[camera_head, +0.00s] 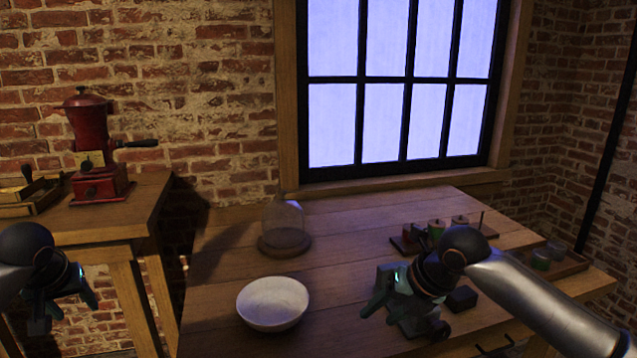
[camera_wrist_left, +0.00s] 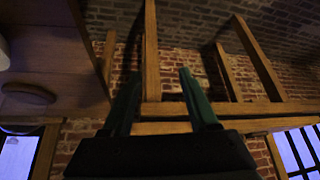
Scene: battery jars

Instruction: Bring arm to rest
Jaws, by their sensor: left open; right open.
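My left gripper (camera_head: 68,312) hangs at the lower left in the head view, in front of the side table and left of the main table. In the left wrist view its two green fingers (camera_wrist_left: 158,90) are spread with nothing between them. Wooden table legs and brick wall show beyond them. My right gripper (camera_head: 378,300) is over the main table (camera_head: 225,260), right of the white bowl (camera_head: 272,303). It is open, and I see nothing held in it. My right arm hides part of the table and some items behind it.
A glass dome (camera_head: 283,225) on a wooden base stands behind the bowl. A dark block (camera_head: 461,298) lies near my right gripper. A red grinder (camera_head: 95,150) stands on the side table (camera_head: 120,208).

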